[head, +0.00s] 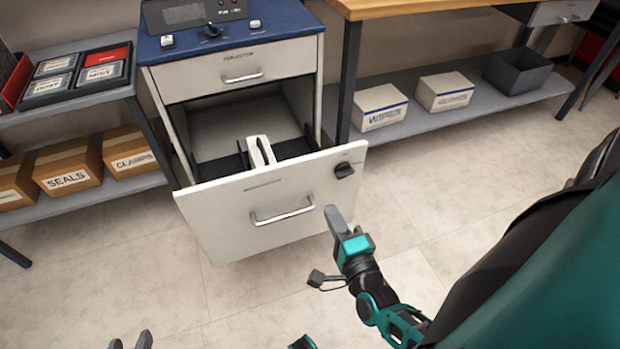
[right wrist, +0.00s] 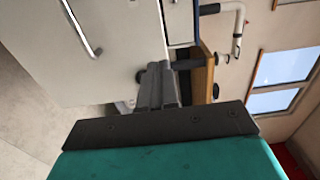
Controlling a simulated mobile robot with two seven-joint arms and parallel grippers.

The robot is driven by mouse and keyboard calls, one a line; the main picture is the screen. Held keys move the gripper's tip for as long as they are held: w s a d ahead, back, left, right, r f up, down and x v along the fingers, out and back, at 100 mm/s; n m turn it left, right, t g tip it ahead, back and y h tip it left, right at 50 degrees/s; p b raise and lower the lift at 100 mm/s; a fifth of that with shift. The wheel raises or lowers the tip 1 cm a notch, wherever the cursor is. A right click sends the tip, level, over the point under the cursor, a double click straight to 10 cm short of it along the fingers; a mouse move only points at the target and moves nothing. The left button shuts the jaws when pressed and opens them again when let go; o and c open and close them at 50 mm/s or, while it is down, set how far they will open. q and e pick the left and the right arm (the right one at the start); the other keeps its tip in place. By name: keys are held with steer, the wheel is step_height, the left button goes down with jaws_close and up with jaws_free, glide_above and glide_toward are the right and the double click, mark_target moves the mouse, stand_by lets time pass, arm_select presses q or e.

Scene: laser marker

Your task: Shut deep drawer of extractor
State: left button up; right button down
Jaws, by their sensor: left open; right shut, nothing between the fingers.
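The extractor (head: 290,18) is a white cabinet with a blue top. Its deep drawer (head: 222,212) is pulled far out, with a metal bar handle and a black knob (head: 344,170) on its front. A white box-like item (head: 262,150) stands inside. My right gripper (head: 334,212) is shut and empty, in front of the drawer front's right part, near the handle's right end; I cannot tell whether it touches. In the right wrist view the drawer front (right wrist: 115,50) lies beyond the shut fingers (right wrist: 158,85). My left gripper (head: 131,340) is open and empty, low at the bottom edge, away from the drawer.
The shallow upper drawer (head: 235,72) is closed. A shelf unit with cardboard boxes (head: 68,167) and trays stands left. A wooden-topped bench (head: 420,6) stands right, with white boxes (head: 445,92) and a grey bin (head: 517,72) below. The floor (head: 480,190) ahead is clear.

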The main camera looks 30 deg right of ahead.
mark_target(306, 162)
steer(key=b+x, duration=0.2)
steer(key=x, duration=1)
steer(key=shift+w, duration=0.25)
arm_select(q)
steer(key=shift+d+f, duration=0.1)
steer(key=shift+f, duration=1.2)
arm_select(e)
steer(key=shift+w+d+r, duration=0.1)
steer(key=shift+w+d, duration=0.05)
steer(key=shift+w, duration=0.4)
arm_select(q)
steer(key=shift+f, duration=0.1)
arm_select(e)
steer(key=shift+w, duration=0.15)
